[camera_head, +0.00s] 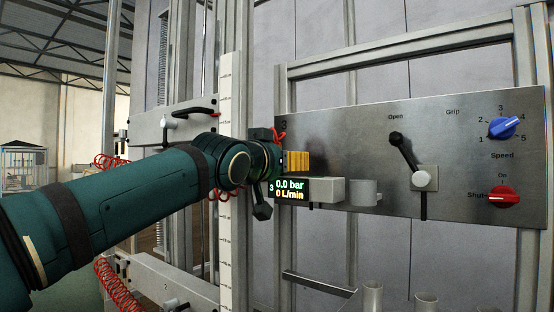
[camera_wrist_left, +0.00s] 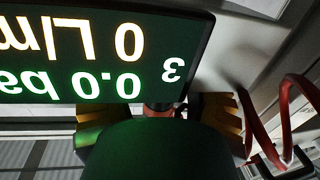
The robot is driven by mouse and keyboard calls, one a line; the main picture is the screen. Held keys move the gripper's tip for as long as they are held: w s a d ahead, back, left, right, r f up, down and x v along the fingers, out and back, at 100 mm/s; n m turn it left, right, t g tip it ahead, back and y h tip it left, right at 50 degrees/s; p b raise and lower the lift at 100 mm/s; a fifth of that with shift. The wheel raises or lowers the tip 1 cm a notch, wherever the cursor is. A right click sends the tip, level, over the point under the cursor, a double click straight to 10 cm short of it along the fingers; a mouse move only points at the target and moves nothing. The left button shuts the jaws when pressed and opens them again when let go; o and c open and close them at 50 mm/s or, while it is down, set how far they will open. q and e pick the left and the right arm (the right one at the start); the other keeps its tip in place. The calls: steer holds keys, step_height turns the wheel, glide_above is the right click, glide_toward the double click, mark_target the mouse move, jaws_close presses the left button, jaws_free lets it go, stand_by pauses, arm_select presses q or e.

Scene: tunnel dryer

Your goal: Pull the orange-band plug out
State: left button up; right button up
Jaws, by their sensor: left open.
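My left gripper (camera_head: 297,161) is at the panel's left end, just above the display, with its yellow ribbed fingers pointing right. In the left wrist view its two yellow fingers (camera_wrist_left: 160,106) are apart, one on each side of my dark green gripper body. Between them shows a small part with a reddish-orange band (camera_wrist_left: 157,108), which looks like the orange-band plug. It is mostly hidden by the gripper body and the display, and I cannot tell whether the fingers touch it. The plug is not visible in the head view, where my gripper covers that spot.
Red coiled hoses (camera_head: 118,283) hang left.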

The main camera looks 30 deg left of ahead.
arm_select(q)
jaws_close()
stand_by(0.4)
steer(key=shift+r+p, duration=0.45)
steer(key=shift+r, duration=0.3)
stand_by(1.0)
steer(key=shift+r+p, duration=0.7)
steer(key=shift+r, duration=0.2)
steer(key=shift+r+p, duration=0.9)
steer(key=shift+r, duration=1.2)
